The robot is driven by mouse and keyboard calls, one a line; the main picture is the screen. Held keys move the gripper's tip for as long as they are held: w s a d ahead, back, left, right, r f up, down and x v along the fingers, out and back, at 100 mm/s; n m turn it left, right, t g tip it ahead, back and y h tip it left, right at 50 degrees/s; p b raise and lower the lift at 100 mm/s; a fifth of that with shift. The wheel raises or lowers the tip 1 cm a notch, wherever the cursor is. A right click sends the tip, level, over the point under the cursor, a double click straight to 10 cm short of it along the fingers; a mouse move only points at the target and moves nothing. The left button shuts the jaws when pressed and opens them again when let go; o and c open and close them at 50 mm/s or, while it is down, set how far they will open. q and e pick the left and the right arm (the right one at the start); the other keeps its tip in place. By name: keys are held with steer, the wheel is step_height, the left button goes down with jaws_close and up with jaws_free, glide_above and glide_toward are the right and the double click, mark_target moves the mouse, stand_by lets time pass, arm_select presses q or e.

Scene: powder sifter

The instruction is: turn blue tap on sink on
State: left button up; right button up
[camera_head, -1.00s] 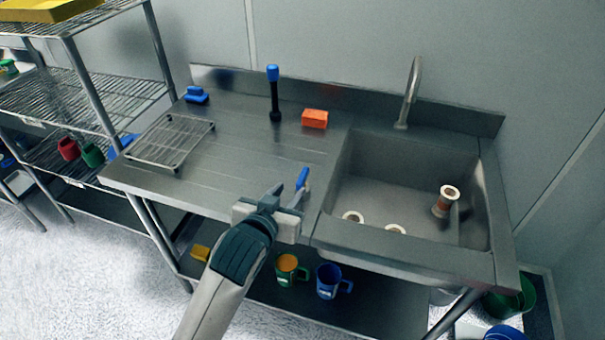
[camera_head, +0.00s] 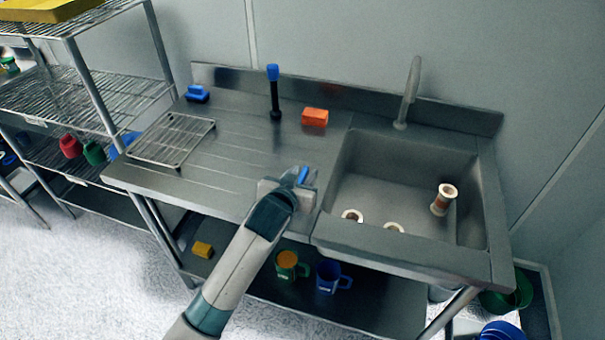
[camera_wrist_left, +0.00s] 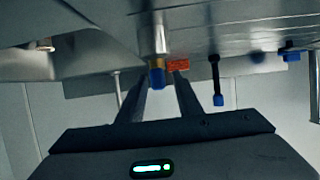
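The blue tap handle (camera_head: 302,175) stands at the left edge of the sink (camera_head: 400,240), partly hidden by my left gripper (camera_head: 296,180). In the left wrist view, which looks upside down, the blue tap handle (camera_wrist_left: 157,76) appears between the two finger tips, and the fingers are spread apart with a gap on at least one side. I cannot tell whether a finger touches it. A curved grey spout (camera_head: 409,90) rises at the back of the sink. My right gripper is not in view.
White-rimmed cups (camera_head: 443,200) lie in the sink. Mugs (camera_head: 330,278) stand on the shelf below.

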arm_select(q)
jaws_close()
